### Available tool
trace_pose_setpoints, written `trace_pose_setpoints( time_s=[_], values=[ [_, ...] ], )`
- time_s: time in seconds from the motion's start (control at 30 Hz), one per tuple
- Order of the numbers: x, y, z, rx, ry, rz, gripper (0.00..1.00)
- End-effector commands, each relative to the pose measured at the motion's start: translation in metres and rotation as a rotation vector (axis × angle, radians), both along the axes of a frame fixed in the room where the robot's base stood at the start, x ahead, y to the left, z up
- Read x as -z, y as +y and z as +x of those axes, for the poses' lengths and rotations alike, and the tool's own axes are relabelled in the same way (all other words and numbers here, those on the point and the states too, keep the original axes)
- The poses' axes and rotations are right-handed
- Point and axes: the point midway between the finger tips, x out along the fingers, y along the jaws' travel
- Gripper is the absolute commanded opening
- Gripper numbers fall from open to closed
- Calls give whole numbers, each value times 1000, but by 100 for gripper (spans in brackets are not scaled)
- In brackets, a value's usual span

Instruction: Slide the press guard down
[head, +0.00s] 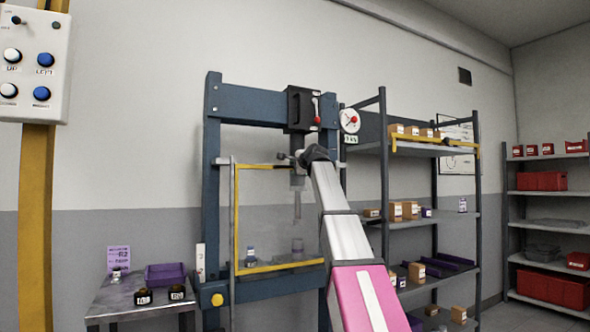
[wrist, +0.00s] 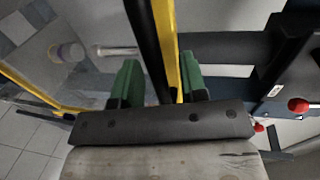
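The press guard (head: 284,204) is a clear panel in a yellow frame on the front of the blue press. In the head view its lower yellow bar is near the press bed. My gripper (head: 301,158) is at the guard's top edge, partly hidden by my wrist. In the wrist view a yellow bar of the guard (wrist: 171,45) and a black bar (wrist: 148,50) run between the two green fingers of my gripper (wrist: 158,82). The fingers stand apart, one on each side of the bars. A gap shows by the left finger; I cannot see firm contact.
The press frame (head: 213,140) surrounds the guard, with a gauge (head: 349,120) at its upper right. A metal bench (head: 130,302) with a purple bin (head: 165,274) stands left. Shelves (head: 432,218) stand close on the right. A control box (head: 36,64) is at upper left.

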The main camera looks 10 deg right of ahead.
Motion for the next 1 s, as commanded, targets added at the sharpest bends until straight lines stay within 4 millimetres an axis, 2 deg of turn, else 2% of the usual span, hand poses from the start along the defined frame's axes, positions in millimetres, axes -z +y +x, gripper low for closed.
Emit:
trace_pose_setpoints(
  time_s=[0.03,0.07,0.1,0.17,0.4,0.57,0.77,1.0],
  values=[
    [0,0,0,0,0,0,39],
    [0,0,0,0,0,0,33],
    [0,0,0,0,0,0,20],
    [0,0,0,0,0,0,0],
    [3,0,-1,0,1,0,0],
    [20,0,-2,-1,3,0,0],
    [68,0,-4,-1,5,1,0],
    [150,0,-4,-1,7,0,0]
  ],
)
